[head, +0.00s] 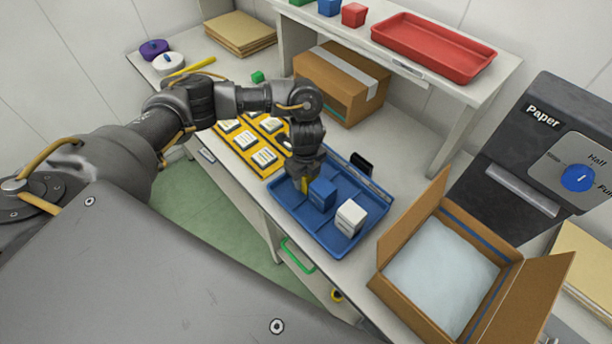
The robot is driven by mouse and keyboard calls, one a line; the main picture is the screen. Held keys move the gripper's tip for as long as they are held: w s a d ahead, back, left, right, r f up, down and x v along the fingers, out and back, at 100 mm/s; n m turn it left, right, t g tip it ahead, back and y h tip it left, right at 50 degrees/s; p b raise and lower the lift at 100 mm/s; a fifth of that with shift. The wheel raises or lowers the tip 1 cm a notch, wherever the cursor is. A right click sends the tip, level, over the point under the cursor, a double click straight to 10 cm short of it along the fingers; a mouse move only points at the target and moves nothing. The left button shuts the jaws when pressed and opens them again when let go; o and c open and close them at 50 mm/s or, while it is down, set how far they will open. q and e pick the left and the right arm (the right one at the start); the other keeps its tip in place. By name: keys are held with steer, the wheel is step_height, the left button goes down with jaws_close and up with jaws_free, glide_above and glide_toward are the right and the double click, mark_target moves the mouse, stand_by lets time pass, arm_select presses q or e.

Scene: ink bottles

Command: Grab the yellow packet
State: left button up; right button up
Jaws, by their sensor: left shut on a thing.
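My left gripper (305,183) reaches down into the blue tray (287,200) on the table, at its left part. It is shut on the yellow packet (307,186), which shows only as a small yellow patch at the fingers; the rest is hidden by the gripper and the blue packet. The blue packet (322,195) stands just to the right of it, and the white packet (350,217) stands further right in the same tray. I cannot tell whether the yellow packet touches the tray floor. My right gripper is not in view.
A yellow tray (236,160) with several white-labelled items lies left of the blue tray. A dark object (361,163) stands at the blue tray's back edge. An open cardboard box (408,234) is at the right. A shelf with a red tray (433,47) and a closed box (342,83) are behind.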

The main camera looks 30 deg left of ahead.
arm_select(q)
steer(key=shift+r, duration=0.55)
step_height(320, 180, up, 9)
